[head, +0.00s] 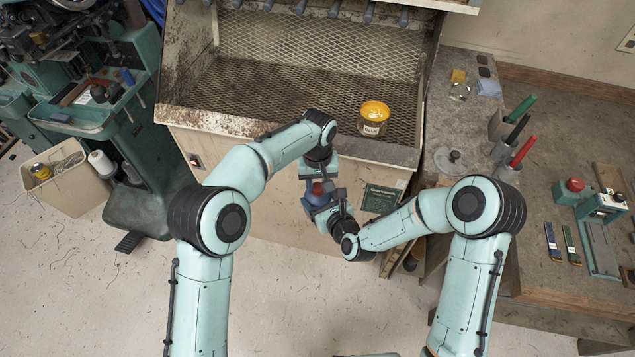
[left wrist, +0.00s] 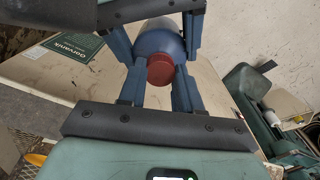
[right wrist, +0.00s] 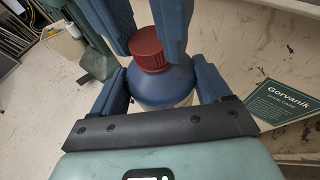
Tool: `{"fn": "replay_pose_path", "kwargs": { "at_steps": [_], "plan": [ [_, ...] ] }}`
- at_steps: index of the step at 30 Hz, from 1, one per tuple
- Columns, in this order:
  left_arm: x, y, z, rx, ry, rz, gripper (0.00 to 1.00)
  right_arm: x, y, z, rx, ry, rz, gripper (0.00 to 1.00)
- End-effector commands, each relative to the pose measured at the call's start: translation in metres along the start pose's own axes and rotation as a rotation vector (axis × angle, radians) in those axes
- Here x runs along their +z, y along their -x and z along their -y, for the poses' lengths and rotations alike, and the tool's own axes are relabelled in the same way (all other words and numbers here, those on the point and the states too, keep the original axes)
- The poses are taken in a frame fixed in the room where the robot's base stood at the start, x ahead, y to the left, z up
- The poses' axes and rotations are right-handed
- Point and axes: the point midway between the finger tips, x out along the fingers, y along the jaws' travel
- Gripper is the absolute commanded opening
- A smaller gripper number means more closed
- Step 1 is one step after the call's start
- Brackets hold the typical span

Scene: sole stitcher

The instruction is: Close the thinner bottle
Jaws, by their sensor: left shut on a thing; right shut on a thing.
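The bottle has a blue shoulder and pale lower body; it shows in the head view (head: 318,201), left wrist view (left wrist: 160,43) and right wrist view (right wrist: 162,86). Its ribbed red cap (right wrist: 148,48) also shows in the left wrist view (left wrist: 160,70). The cap sits at the bottle's mouth, in line with it; whether it is threaded tight cannot be seen. My left gripper (right wrist: 146,38) is shut on the cap. My right gripper (right wrist: 160,80) is shut around the bottle body. Both hold it in the air in front of the booth.
A wide jar with an orange-yellow top (head: 373,118) stands on the mesh booth floor (head: 300,90). A green Gorvanik sign (head: 381,198) is on the booth front. The workbench (head: 470,130) at right carries a small yellow-topped bottle (head: 459,84) and tools. A bin (head: 75,190) stands left.

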Motion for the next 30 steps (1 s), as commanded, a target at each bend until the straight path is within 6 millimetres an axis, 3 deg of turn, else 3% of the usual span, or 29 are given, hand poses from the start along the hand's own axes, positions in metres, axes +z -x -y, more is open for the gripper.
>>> {"fn": "replay_pose_path", "kwargs": {
  "at_steps": [10,15,16,18,30],
  "plan": [
    [-0.0001,-0.0005,0.0001,0.001,-0.635,0.000,0.00,0.0004,0.0000,-0.0001,0.000,0.000,0.001,0.00],
    [-0.0001,-0.0004,0.0000,0.000,-0.660,0.000,0.00,0.0003,0.0000,-0.0001,0.000,0.000,0.001,0.00],
    [-0.0001,-0.0004,0.0000,0.000,-0.660,0.000,0.40,0.0003,0.0000,-0.0001,0.000,0.000,0.001,0.00],
    [-0.0001,-0.0004,0.0000,0.000,-0.659,0.000,0.63,0.0003,0.0000,-0.0001,0.000,0.000,0.001,0.00],
    [-0.0005,0.0069,-0.0003,0.000,-0.657,-0.002,0.63,0.0004,0.0000,-0.0001,0.000,0.000,0.001,0.00]
  ]
}}
